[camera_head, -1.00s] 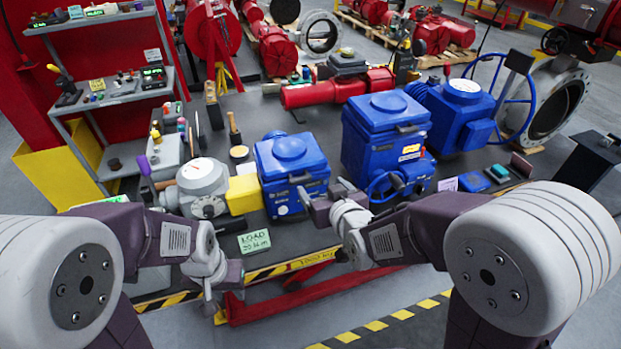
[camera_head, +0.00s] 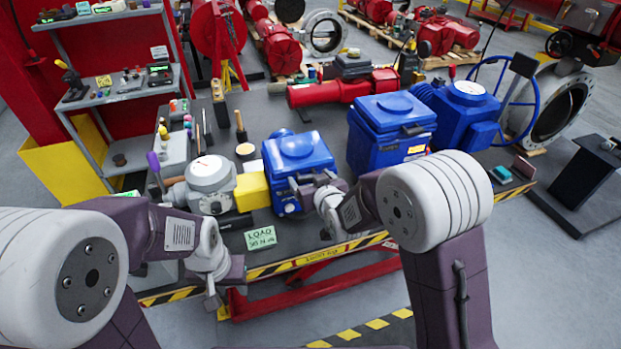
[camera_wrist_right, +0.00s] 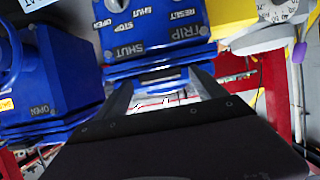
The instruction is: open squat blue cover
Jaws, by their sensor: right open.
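The squat blue cover (camera_head: 298,146) tops the smaller blue box, with a low round dome, and looks closed. My right gripper (camera_head: 311,186) is at the front of this box. In the right wrist view my right gripper (camera_wrist_right: 162,85) is open, its fingers apart at the ridged rim of the blue box (camera_wrist_right: 155,50). Nothing is seen held between them; whether they touch the rim I cannot tell. My left gripper (camera_head: 213,292) hangs low past the table's front edge, away from the cover; its fingers are too small to read.
A yellow block (camera_head: 252,191) and a grey round-dialled unit (camera_head: 210,177) stand left. A green sign (camera_head: 260,238) lies near the striped table edge (camera_head: 290,262). Tools lie behind.

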